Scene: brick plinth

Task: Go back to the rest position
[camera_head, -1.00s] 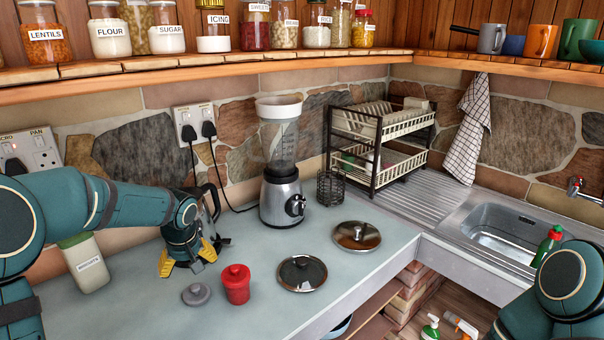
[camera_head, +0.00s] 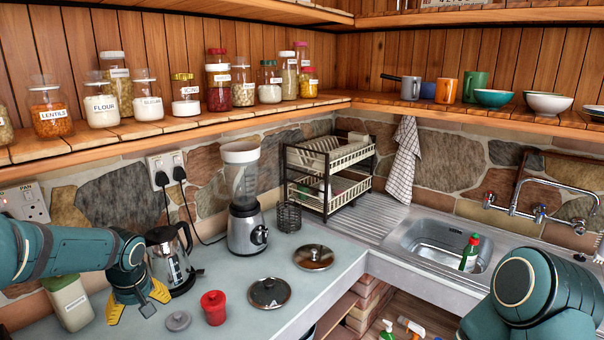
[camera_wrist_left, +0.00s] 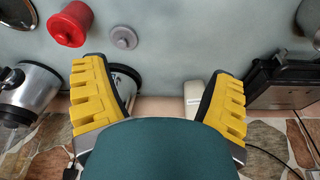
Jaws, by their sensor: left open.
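My left gripper (camera_head: 140,304) is open and empty above the counter at the left in the head view. The kettle (camera_head: 172,262) stands just behind and right of the gripper. A grey lid (camera_head: 178,320) and a red lidded jar (camera_head: 214,308) lie to its right. A white labelled canister (camera_head: 70,302) stands to its left. My right arm shows at the lower right, but its gripper is out of view.
A blender (camera_head: 246,230), a wire holder (camera_head: 289,217) and two pan lids (camera_head: 269,292) (camera_head: 313,257) occupy the counter. A dish rack (camera_head: 330,175) and sink (camera_head: 436,243) are farther right. A jar shelf (camera_head: 190,125) overhangs the back.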

